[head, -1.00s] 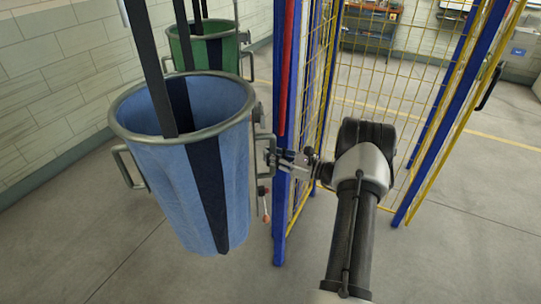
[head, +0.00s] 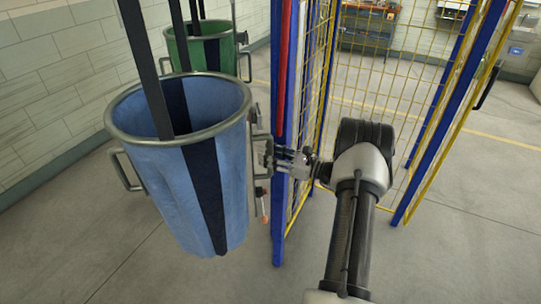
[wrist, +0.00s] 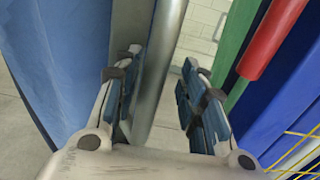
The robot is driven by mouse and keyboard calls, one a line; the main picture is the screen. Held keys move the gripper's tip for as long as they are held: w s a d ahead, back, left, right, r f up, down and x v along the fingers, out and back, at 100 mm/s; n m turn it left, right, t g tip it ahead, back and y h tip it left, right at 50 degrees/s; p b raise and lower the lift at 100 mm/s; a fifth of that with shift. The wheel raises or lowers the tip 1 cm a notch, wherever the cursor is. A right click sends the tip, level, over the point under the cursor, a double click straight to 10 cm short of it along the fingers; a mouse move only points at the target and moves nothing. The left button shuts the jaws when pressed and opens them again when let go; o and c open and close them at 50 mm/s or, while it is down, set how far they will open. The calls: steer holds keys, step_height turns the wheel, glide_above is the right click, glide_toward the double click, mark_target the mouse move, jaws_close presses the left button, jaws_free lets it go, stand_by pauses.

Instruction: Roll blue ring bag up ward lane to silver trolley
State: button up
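The blue ring bag (head: 180,185) hangs upright from dark straps at left in the head view, with a grey metal ring rim and side handles. In the wrist view its blue side (wrist: 55,60) fills the left. My gripper (head: 269,156) is at the bag's right-hand handle. In the wrist view my gripper (wrist: 158,85) has its fingers apart, with a grey upright bar (wrist: 160,60) between them. The bar lies nearer the left finger, with a gap at the right finger; contact is unclear. The silver trolley is not identifiable.
A green ring bag (head: 203,55) hangs behind the blue one. A yellow mesh fence with blue posts (head: 281,215) and a red bar (head: 285,60) stands close right of my gripper. A block wall (head: 50,100) runs along the left. Floor in front is clear.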

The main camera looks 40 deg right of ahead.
steer(key=v, duration=1.2)
stand_by(1.1)
